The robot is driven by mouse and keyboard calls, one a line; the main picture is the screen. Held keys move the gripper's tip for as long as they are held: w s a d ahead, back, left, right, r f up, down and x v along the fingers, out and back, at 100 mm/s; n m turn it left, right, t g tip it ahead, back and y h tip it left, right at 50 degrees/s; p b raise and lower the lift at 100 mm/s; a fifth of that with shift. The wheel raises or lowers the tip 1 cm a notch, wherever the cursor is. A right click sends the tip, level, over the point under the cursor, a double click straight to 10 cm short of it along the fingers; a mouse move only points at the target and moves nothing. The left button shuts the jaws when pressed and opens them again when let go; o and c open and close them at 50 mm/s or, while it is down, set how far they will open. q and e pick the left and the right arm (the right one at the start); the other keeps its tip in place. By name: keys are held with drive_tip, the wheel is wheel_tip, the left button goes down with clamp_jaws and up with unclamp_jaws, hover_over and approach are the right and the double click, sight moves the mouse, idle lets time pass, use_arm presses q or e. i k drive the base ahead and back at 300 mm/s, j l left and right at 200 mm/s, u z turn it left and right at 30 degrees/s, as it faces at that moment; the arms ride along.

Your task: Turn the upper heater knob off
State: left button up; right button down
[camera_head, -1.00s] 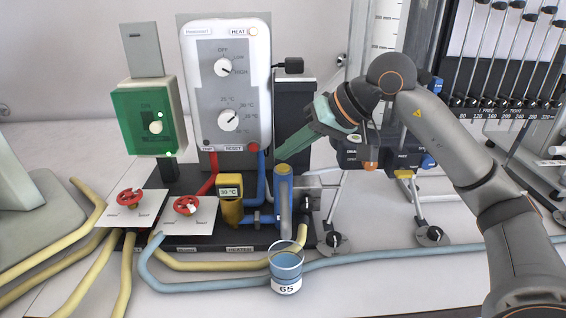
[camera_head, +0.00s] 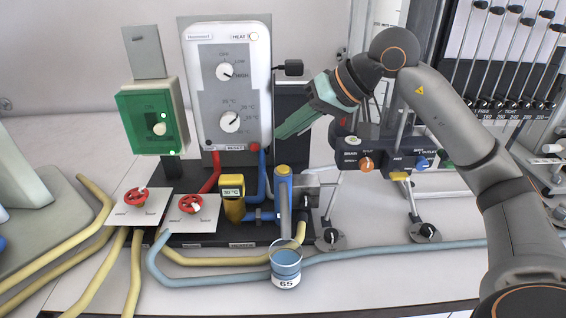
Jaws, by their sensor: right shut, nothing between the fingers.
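The white heater panel (camera_head: 200,100) stands upright at the back, left of centre. Its upper heater knob (camera_head: 225,72) is a white dial with a dark pointer toward the lower right, near the HIGH mark; OFF is marked above it. A lower white knob (camera_head: 230,122) sits below it among temperature marks. My left gripper is not in view.
A green switch box (camera_head: 142,120) stands left of the panel. A black plug (camera_head: 290,67) juts from the panel's right side.

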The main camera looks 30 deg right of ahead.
sight(224, 72)
drive_tip(key=k, duration=1)
